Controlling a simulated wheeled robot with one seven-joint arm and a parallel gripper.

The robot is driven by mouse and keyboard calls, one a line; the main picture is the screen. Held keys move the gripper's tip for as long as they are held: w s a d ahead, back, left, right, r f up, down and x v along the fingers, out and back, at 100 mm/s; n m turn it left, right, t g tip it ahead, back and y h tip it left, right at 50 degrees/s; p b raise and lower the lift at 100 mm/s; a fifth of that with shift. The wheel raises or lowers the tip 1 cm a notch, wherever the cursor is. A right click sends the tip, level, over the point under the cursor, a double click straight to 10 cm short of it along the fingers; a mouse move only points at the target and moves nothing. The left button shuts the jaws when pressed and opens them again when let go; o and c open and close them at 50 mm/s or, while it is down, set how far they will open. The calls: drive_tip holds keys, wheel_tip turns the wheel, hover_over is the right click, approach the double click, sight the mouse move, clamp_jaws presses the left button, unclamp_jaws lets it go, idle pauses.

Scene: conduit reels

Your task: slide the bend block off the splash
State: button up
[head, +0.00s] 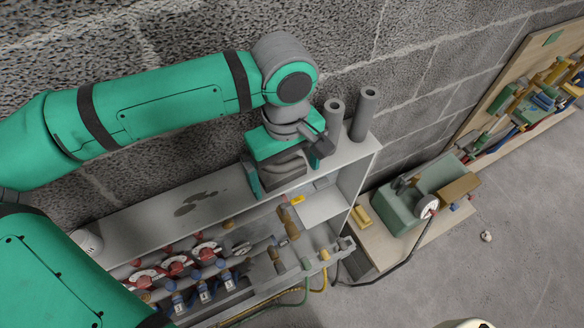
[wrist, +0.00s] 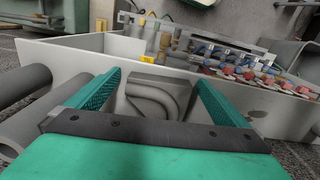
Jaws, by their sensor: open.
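The bend block (head: 286,168) is a grey block with a curved groove, lying on the pale top of the cabinet (head: 131,231). It shows more clearly in the wrist view (wrist: 156,92). My gripper (head: 285,174) is over the block with its jaws open, one green finger on each side; the wrist view shows the same fingers (wrist: 160,84). Contact with the block is not clear. The splash (head: 195,203) is a dark patch on the cabinet top, left of the block, with bare surface between. Part of the block is hidden by my gripper.
Two grey tubes (head: 350,115) stand at the cabinet's right end, close to my gripper. Red and blue valves (head: 176,265) fill the front below the top. A block wall (head: 430,70) runs behind. A white cup-like object (head: 88,241) stands at the left.

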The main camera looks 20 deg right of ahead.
drive_tip(key=shift+d, duration=0.1)
drive_tip(key=shift+s+r, duration=0.1)
drive_tip(key=shift+r, duration=0.15)
wheel_tip(320, 180, up, 10)
drive_tip(key=shift+r, duration=0.2)
idle(0.4)
